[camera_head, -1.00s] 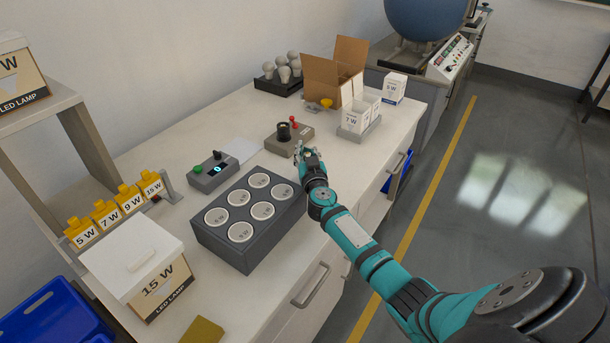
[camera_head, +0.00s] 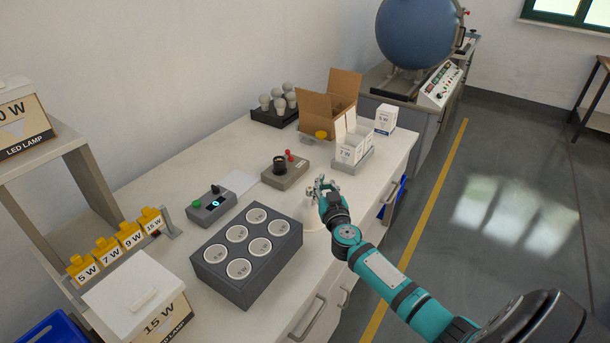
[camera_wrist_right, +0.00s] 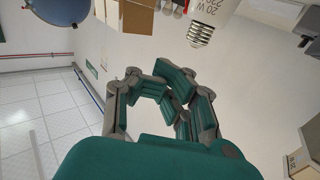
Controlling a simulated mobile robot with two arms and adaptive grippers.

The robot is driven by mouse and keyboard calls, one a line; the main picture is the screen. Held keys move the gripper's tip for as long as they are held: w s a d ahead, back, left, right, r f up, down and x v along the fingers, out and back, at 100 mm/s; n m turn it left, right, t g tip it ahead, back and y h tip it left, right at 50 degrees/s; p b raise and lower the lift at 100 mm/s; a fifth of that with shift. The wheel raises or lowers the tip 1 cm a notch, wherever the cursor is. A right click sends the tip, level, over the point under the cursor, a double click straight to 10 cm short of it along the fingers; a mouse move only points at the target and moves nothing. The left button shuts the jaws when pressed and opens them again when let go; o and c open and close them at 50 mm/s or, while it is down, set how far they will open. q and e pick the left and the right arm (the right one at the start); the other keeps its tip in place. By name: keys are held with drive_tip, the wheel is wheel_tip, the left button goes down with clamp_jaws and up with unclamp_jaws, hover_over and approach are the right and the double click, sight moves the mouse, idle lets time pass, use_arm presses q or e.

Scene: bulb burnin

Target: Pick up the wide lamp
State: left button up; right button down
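A white lamp with a metal screw cap stands on the bench beside my right gripper, cap up; its white body (camera_head: 312,217) shows partly behind the gripper. In the right wrist view a lamp (camera_wrist_right: 210,12) marked "20 W" shows at the top edge, its screw cap toward the fingers and most of its body cut off. My right gripper (camera_head: 322,184) is at the bench's front edge, close to the lamp's cap. Its fingers (camera_wrist_right: 172,88) are bent inward, partly open, with nothing between them. The lamp is beyond the fingertips. My left gripper is out of view.
A grey rack (camera_head: 210,253) with several round sockets stands left of the gripper. A tester with a black socket (camera_head: 285,172), a tray of small boxes (camera_head: 353,160), an open carton (camera_head: 316,110) and a bulb tray (camera_head: 262,115) stand behind. Floor lies to the right.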

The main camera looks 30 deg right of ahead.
drive_tip(key=s+d, duration=0.3)
drive_tip(key=s, duration=0.5)
drive_tip(key=shift+d+r, duration=0.15)
drive_tip(key=shift+r, duration=0.2)
drive_tip(key=c, duration=2)
unclamp_jaws()
drive_tip(key=shift+c, duration=0.2)
drive_tip(key=o, duration=1.6)
